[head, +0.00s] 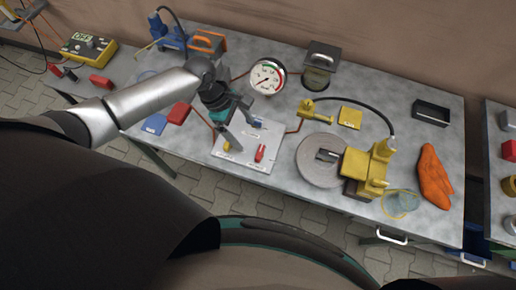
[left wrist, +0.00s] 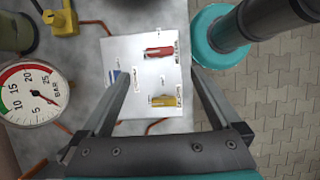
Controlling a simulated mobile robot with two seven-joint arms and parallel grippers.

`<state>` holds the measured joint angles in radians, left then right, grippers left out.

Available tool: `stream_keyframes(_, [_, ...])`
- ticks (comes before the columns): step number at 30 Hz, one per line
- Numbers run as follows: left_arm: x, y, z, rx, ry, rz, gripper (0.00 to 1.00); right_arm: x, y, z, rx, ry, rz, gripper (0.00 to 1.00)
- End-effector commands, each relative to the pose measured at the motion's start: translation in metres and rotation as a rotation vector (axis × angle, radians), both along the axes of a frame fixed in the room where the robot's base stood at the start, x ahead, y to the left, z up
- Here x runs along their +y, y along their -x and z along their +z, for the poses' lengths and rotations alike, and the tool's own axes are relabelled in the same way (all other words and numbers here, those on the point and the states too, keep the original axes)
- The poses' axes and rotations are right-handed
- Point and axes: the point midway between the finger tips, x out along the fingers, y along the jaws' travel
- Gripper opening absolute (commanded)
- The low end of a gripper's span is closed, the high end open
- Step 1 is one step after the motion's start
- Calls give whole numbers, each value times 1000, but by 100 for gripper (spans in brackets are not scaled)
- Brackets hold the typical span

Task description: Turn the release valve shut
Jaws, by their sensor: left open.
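A pale valve panel (head: 237,158) lies on the workbench and carries small coloured levers. In the left wrist view the panel (left wrist: 126,52) shows a red lever (left wrist: 158,53), a yellow lever (left wrist: 163,101) and a partly hidden blue one (left wrist: 117,76). The red and yellow levers have labels, too small to read surely, so I cannot tell which is the release valve. My left gripper (head: 239,127) is open and empty above the panel. My right gripper is not in view.
A round BAR gauge (head: 267,77) stands behind the panel. Red hoses (head: 202,122) run along the bench. A grey disc (head: 321,160) and a yellow tool (head: 366,165) lie to the right, with an orange glove (head: 434,173). A red block (head: 178,113) and blue block (head: 154,124) lie left.

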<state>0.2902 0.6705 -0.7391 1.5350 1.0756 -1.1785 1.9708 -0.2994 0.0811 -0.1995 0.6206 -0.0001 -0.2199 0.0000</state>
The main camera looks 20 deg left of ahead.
Motion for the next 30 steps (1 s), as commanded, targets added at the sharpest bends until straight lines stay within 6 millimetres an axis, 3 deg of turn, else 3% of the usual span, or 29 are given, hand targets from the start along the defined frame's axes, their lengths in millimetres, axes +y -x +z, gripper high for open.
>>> stream_keyframes(6, [-20,1,-49,2,0,-2,98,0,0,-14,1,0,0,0])
stream_keyframes(15, [-39,1,-95,0,-1,-3,98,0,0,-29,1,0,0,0])
stream_keyframes(21, [-44,1,-106,-1,0,-3,98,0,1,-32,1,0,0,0])
stream_keyframes(30, [-44,2,-106,-1,-1,-3,96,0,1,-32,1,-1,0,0])
